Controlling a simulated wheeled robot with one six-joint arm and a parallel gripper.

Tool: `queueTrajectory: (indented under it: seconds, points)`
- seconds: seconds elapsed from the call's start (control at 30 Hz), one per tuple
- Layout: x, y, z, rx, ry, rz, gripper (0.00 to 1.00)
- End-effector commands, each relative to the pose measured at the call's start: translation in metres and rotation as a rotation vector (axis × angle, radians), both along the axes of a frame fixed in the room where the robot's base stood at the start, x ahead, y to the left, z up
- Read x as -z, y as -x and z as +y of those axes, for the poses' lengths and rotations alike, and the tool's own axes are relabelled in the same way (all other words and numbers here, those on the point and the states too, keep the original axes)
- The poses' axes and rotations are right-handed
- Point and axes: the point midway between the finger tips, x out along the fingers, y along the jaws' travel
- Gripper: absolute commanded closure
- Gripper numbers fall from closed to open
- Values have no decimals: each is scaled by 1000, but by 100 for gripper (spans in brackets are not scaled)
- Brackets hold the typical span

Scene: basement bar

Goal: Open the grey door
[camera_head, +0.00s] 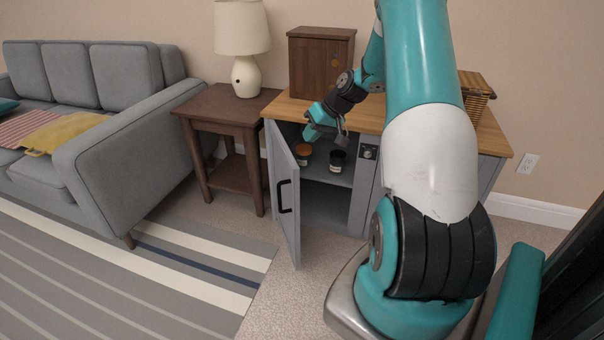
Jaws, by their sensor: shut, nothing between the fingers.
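The grey door (284,196) of the grey cabinet (364,196) stands wide open, swung out to the left on its left side. Inside, an orange-lidded jar (303,154) and a dark jar (338,161) stand on a shelf. My gripper (343,139) is in front of the upper part of the opening, to the right of the door and apart from the handle. It is shut and holds nothing. My arm hides the cabinet's right part.
A brown side table (214,108) with a lamp (243,45) stands just left of the door. A brown wooden box (318,62) and a wicker basket (478,92) are on the cabinet top. A grey sofa (120,155) is at left. Carpet before the door is clear.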

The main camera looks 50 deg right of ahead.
Motion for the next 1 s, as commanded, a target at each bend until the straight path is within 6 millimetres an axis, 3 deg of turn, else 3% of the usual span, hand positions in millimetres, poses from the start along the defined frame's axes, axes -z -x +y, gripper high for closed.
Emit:
queueTrajectory:
  seconds: [0.03,0.1,0.27,0.77,1.0]
  points:
    - [22,11,-26,47,-4,-9,100]
    - [38,23,-50,89,-5,-23,100]
    - [56,31,-69,126,-4,-36,100]
    - [133,-22,-48,122,-4,-34,100]
    - [131,-40,-21,122,-3,-35,100]
